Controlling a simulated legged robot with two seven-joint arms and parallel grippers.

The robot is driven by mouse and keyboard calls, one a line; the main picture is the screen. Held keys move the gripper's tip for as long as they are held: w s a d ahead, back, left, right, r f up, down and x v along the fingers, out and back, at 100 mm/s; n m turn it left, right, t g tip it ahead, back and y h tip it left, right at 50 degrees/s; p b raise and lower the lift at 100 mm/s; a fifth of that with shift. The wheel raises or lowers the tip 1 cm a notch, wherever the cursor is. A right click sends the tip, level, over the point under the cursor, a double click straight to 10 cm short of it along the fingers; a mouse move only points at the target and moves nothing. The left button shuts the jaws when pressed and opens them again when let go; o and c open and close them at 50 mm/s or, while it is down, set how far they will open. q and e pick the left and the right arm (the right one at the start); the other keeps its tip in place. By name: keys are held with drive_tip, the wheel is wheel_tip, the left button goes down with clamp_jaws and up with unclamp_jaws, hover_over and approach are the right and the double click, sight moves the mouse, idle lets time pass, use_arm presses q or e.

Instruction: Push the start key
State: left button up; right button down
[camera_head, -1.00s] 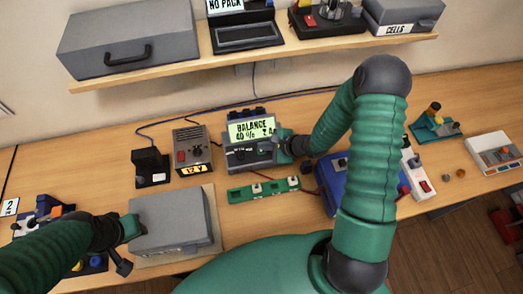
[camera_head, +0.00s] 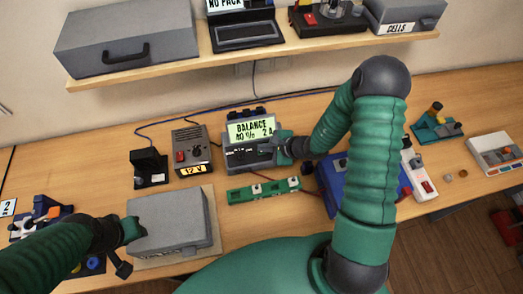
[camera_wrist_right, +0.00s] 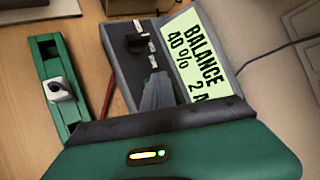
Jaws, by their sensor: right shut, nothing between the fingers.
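The charger (camera_head: 233,155) is a dark grey unit on the bench, its lit green screen (camera_head: 251,130) reading "BALANCE 40 % 2 A". In the right wrist view the charger's panel (camera_wrist_right: 116,68) carries a dark knob and a row of small white-labelled keys (camera_wrist_right: 151,47). Which one is the start key cannot be read. My right gripper (camera_head: 272,147) is shut and empty, over the right side of the panel. Its fingertips (camera_wrist_right: 158,82) point at the end of the key row; contact cannot be told. My left gripper (camera_head: 136,230) is by the grey box; its jaws are unclear.
A 12 V supply (camera_head: 190,150) stands left of the charger. A green board (camera_head: 264,190) lies in front, with a red wire near it. A blue block (camera_head: 333,190) is under my right arm. The grey box (camera_head: 175,220) is at front left, and the shelf (camera_head: 190,70) is above.

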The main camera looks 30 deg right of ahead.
drive_tip(key=shift+f+b, duration=0.3)
drive_tip(key=shift+b, duration=0.1)
drive_tip(key=shift+r, duration=0.15)
idle(0.4)
drive_tip(key=shift+r+p, duration=0.5)
drive_tip(key=shift+r, duration=0.3)
drive_tip(key=shift+r, duration=0.1)
drive_tip(key=shift+r+p, duration=1.5)
drive_tip(key=shift+r, duration=1)
drive_tip(key=shift+f, duration=0.1)
